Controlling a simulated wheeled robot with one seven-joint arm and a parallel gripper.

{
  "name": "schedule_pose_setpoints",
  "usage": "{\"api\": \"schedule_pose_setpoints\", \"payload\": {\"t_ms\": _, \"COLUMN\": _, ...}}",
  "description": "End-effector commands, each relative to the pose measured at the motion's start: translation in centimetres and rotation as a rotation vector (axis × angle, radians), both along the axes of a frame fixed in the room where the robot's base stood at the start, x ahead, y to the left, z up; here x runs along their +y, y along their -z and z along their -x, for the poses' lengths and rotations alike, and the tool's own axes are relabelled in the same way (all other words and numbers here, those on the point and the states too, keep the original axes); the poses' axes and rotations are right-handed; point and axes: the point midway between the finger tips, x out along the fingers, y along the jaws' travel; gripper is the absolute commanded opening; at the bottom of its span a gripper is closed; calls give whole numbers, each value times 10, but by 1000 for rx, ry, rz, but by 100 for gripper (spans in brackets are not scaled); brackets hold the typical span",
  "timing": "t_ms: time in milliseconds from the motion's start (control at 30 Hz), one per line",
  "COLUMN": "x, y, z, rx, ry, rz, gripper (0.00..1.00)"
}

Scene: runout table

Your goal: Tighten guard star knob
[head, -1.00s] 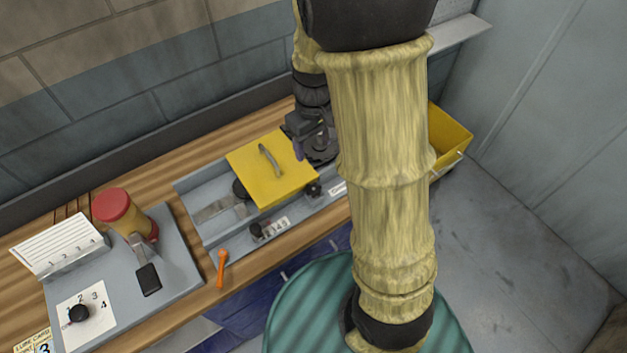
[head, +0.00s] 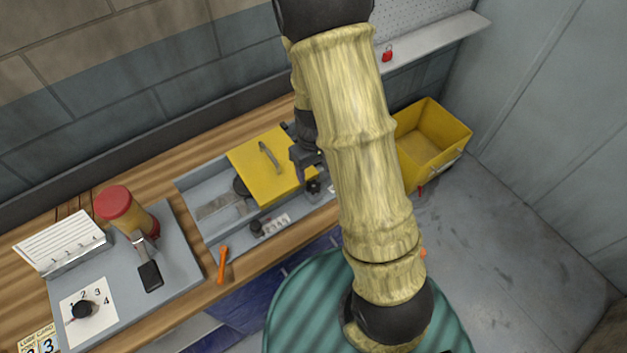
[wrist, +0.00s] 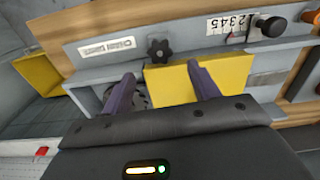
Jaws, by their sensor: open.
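The black star knob (head: 313,187) sits at the right front corner of the yellow guard (head: 258,172), on the grey runout tray. In the wrist view the star knob (wrist: 158,50) is just beyond the gap between the fingertips, with no finger touching it. My gripper (wrist: 160,74) is open and empty, with its two purple fingers apart over the edge of the yellow guard (wrist: 180,84). In the head view my arm partly hides the gripper, close behind the knob.
A black knob (wrist: 270,25) stands beside a numbered scale (wrist: 229,24). An orange-handled tool (head: 222,265) lies at the tray's front. A yellow bin (head: 455,152) is at right.

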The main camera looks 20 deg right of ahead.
Motion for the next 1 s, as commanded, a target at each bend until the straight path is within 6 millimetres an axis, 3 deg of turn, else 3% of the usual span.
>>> {"api": "schedule_pose_setpoints", "payload": {"t_ms": 433, "x": 0, "y": 61, "z": 1, "rx": 4, "ry": 0, "rz": -1, "gripper": 60}}
{"api": "schedule_pose_setpoints", "payload": {"t_ms": 833, "x": 0, "y": 70, "z": 0, "rx": 0, "ry": 0, "rz": 0, "gripper": 60}}
{"api": "schedule_pose_setpoints", "payload": {"t_ms": 1000, "x": 0, "y": 70, "z": 0, "rx": 0, "ry": 0, "rz": 0, "gripper": 29}}
